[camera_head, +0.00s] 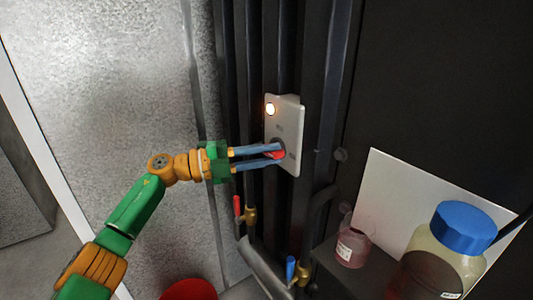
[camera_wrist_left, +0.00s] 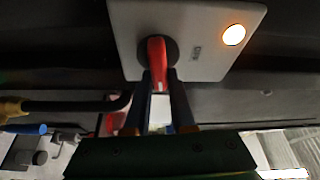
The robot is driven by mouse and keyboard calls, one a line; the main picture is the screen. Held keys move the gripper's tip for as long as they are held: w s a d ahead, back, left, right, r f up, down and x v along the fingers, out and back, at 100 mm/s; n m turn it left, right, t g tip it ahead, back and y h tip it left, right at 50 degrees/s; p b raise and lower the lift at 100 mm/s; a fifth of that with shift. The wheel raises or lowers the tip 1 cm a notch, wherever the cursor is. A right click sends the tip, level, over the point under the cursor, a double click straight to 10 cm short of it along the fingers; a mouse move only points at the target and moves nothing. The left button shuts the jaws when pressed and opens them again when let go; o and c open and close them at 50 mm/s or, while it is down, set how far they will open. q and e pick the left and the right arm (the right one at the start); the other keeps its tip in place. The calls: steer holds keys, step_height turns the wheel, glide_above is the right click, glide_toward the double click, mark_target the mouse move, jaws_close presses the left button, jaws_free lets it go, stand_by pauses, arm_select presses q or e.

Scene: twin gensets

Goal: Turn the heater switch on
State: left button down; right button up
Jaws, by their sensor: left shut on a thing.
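The heater switch is a red knob (camera_head: 277,153) on a round black base, set low in a pale upright switch plate (camera_head: 283,122). A round lamp (camera_head: 270,109) glows warm white near the top of the plate. The red knob (camera_wrist_left: 157,76) also shows in the wrist view, with the lamp (camera_wrist_left: 233,34) to its upper right. My left gripper (camera_head: 277,149) reaches in from the left, its two blue fingers shut on the red knob. The fingers hide part of the knob. My right gripper is not in view.
Dark vertical pipes flank the plate. Below it are a red-handled valve (camera_head: 237,206) and a blue-handled valve (camera_head: 290,269). A small pink bottle (camera_head: 353,248) and a large blue-capped jar (camera_head: 446,255) stand at lower right. Open space lies left, before a grey wall (camera_head: 100,90).

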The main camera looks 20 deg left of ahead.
arm_select(q)
steer(key=shift+m, duration=0.6)
steer(key=shift+y, duration=0.3)
steer(key=c, duration=0.8)
jaws_free()
steer(key=shift+w+f, duration=0.1)
steer(key=shift+o, duration=0.2)
steer(key=shift+a+f, duration=0.1)
steer(key=shift+a, duration=0.05)
steer(key=b+v, duration=0.3)
steer(key=v, duration=0.3)
steer(key=shift+s+a, duration=0.2)
steer(key=shift+a, duration=0.15)
